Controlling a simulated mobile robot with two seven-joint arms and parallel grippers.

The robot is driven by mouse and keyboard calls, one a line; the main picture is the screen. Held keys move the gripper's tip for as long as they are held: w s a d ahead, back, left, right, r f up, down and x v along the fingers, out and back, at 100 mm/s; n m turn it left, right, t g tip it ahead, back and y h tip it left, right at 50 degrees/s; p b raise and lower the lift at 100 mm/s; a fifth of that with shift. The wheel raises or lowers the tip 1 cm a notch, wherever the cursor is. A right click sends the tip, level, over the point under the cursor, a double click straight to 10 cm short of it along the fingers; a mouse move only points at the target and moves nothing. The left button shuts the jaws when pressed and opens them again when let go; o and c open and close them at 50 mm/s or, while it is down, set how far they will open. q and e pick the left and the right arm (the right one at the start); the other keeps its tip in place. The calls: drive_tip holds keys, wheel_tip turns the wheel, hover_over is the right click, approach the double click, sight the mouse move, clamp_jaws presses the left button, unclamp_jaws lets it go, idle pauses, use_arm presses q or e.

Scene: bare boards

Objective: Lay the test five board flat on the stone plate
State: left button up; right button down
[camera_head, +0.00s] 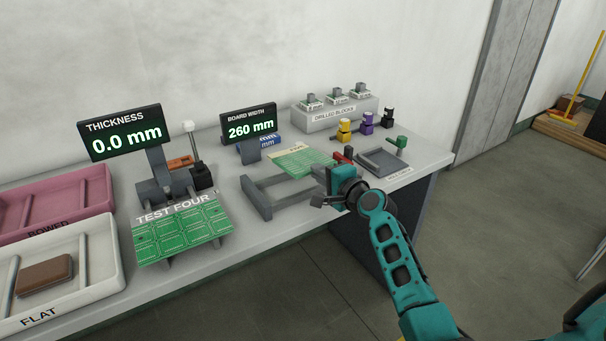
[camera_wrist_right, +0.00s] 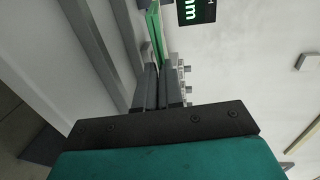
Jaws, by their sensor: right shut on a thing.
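A green panel board (camera_head: 303,161), with a pale label strip too small to read, lies at the board width gauge, over the far part of its grey rails. My right gripper (camera_head: 328,178) is shut on the board's near right edge. In the right wrist view the fingers (camera_wrist_right: 162,88) pinch the board (camera_wrist_right: 155,30), seen nearly edge-on. A dark grey square plate (camera_head: 384,163), which looks like the stone plate, lies bare on the bench to the right, behind my right wrist. The TEST FOUR board (camera_head: 183,232) rests at the thickness gauge. My left gripper is not in view.
The width display (camera_head: 250,126) reads 260 mm and the thickness display (camera_head: 125,133) 0.0 mm. Coloured knobbed pieces (camera_head: 367,123) and a drilled-blocks stand (camera_head: 335,113) are behind the plate. A FLAT tray (camera_head: 100,275) and a pink BOWED tray (camera_head: 90,190) are at left.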

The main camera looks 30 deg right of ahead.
drive_tip(key=shift+r+p, duration=0.5)
drive_tip(key=shift+r, duration=0.35)
drive_tip(key=s+r, duration=0.4)
drive_tip(key=s, duration=0.2)
drive_tip(key=shift+d, duration=0.2)
